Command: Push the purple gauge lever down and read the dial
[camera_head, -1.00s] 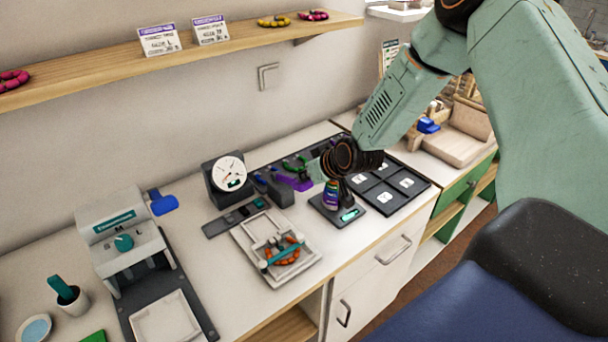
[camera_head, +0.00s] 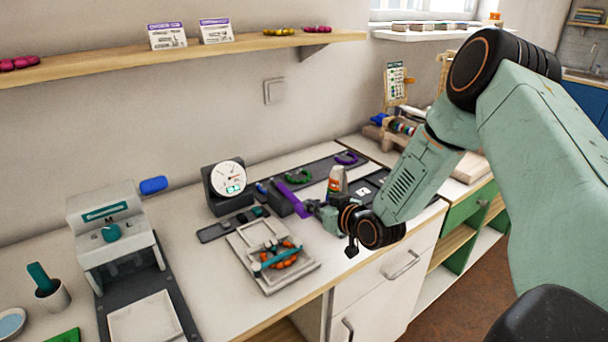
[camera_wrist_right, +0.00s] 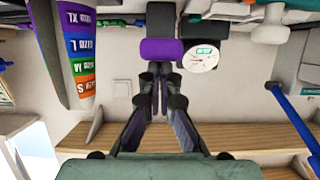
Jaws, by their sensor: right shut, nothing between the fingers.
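The gauge (camera_head: 229,177) is a dark block with a round white dial and a small lit green display, standing by the wall. Its purple lever (camera_head: 293,199) slopes down toward the front right. My right gripper (camera_head: 311,206) is shut and empty at the lever's front end. In the right wrist view, which is upside down, the shut fingertips (camera_wrist_right: 160,70) are at the edge of the purple lever pad (camera_wrist_right: 162,50). Whether they touch is hard to tell. The dial (camera_wrist_right: 201,57) shows there beside the lever; its reading is too small to make out. My left gripper is out of view.
A sizing cone (camera_head: 337,182) stands just behind my right gripper. A white bead tray (camera_head: 259,279) with orange beads lies in front of the gauge. A white press (camera_head: 105,233) stands at left. A wooden shelf (camera_head: 250,43) runs along the wall above.

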